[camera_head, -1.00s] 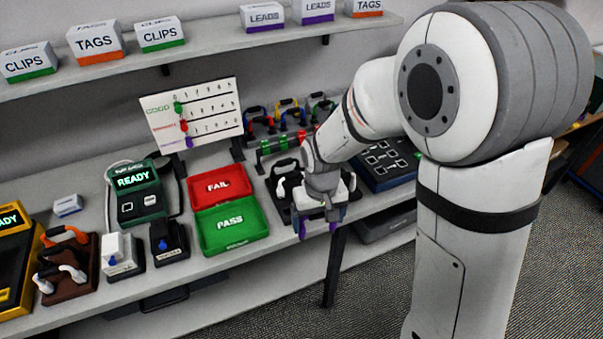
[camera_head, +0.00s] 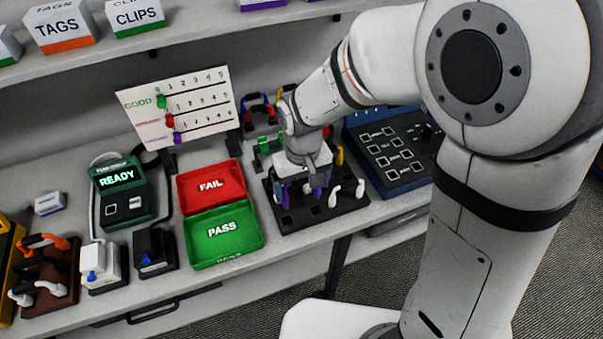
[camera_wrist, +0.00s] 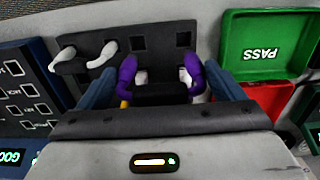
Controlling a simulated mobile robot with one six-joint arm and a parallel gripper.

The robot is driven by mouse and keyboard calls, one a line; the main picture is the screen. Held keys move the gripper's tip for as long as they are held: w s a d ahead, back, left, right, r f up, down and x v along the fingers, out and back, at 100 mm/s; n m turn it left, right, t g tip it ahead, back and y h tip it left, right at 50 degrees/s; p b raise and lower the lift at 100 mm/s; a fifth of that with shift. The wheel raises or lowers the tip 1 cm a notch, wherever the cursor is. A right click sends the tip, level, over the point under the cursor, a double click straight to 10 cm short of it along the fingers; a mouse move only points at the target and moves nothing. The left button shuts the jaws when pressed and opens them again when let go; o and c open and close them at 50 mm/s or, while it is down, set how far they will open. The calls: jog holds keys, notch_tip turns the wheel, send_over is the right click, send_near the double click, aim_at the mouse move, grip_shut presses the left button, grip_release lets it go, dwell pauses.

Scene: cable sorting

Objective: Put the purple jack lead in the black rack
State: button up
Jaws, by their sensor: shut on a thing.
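The purple jack lead (camera_wrist: 127,74) is between my gripper's fingers in the wrist view, its two purple plugs side by side over the black rack (camera_wrist: 152,40). A purple plug also shows in the head view (camera_head: 318,193). My gripper (camera_head: 303,186) is shut on the lead, above the left part of the rack (camera_head: 292,219). In the wrist view the plugs lie close to square holes in the rack. I cannot tell whether their tips are in the holes. A white lead (camera_wrist: 85,60) sits in the rack beside my gripper.
The red FAIL tray (camera_head: 209,198) and green PASS tray (camera_head: 222,258) lie to the left of the rack. A blue keypad panel (camera_head: 402,184) stands close on its right. Several coloured leads, including a blue one (camera_head: 252,109), stand behind. The rack's front row shows empty holes.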

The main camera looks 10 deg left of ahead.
jog(key=shift+f+b, duration=1.85)
jog(key=shift+f, duration=0.85)
jog(key=shift+s, duration=0.1)
jog(key=shift+f+b, duration=0.85)
jog(key=shift+b, duration=0.15)
dwell(0.5)
jog(key=o, duration=0.9)
jog(key=shift+c, duration=0.2)
jog(key=shift+r, duration=0.1)
